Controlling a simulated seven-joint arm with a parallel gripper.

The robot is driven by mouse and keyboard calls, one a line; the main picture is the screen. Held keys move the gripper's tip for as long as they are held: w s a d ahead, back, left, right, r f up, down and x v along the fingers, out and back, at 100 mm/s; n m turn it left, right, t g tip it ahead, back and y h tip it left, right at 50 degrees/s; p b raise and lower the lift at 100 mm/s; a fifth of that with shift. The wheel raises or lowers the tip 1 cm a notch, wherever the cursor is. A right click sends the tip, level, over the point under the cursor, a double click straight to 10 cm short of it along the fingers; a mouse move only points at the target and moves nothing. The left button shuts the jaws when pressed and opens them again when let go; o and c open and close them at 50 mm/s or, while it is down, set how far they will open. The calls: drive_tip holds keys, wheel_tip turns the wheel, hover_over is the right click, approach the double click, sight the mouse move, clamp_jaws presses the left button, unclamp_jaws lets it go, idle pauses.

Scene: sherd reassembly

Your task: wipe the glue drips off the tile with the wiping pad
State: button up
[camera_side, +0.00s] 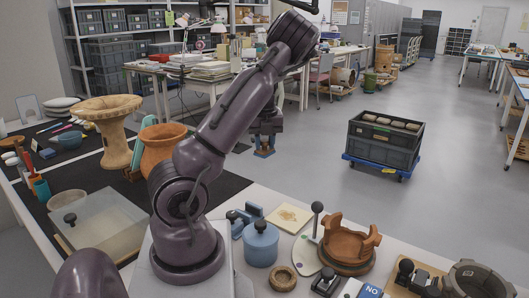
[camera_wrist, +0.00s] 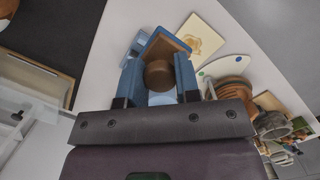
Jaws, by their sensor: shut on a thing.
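The tile (camera_side: 288,216), a cream square with a yellow-brown patch of glue, lies flat on the white bench, right of my arm's base. It also shows in the wrist view (camera_wrist: 205,36), beyond my fingers. My gripper (camera_side: 264,142) hangs in the air in the side view, apart from the tile. Its blue fingers are shut on the wiping pad (camera_side: 264,153). In the wrist view the pad's round brown knob (camera_wrist: 158,76) sits between the fingertips (camera_wrist: 158,82), with its blue-edged brown body beyond. The pad's underside is hidden.
A blue lidded jar (camera_side: 261,245) stands in front of the tile, and a blue tool (camera_side: 240,216) to its left. A terracotta vessel (camera_side: 349,243) and an upright post (camera_side: 317,218) stand to the right. A small brown ring (camera_side: 283,278) lies near the front.

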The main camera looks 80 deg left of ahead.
drive_tip(key=o, duration=0.4)
drive_tip(key=c, duration=0.3)
drive_tip(key=w+d+f, duration=0.1)
drive_tip(key=d+f, duration=0.1)
drive_tip(key=f, duration=0.1)
drive_tip(key=w+d+f, duration=0.1)
drive_tip(key=d+f, duration=0.1)
drive_tip(key=f, duration=0.1)
drive_tip(key=w+d+f, duration=0.1)
drive_tip(key=f, duration=0.2)
drive_tip(key=shift+w+d+f, duration=0.2)
drive_tip(key=shift+w+d, duration=0.15)
drive_tip(key=shift+d, duration=0.05)
drive_tip(key=shift+c, duration=0.2)
drive_tip(key=shift+f, duration=3.35)
drive_tip(key=shift+w+d+f, duration=0.35)
drive_tip(key=shift+w+f, duration=0.05)
drive_tip(key=shift+f, duration=0.1)
drive_tip(key=shift+w+d, duration=2.25)
drive_tip(key=shift+s+a, duration=2.7)
wheel_tip(320, 180, up, 2)
drive_tip(key=shift+w+d+r, duration=0.1)
drive_tip(key=shift+r, duration=2.85)
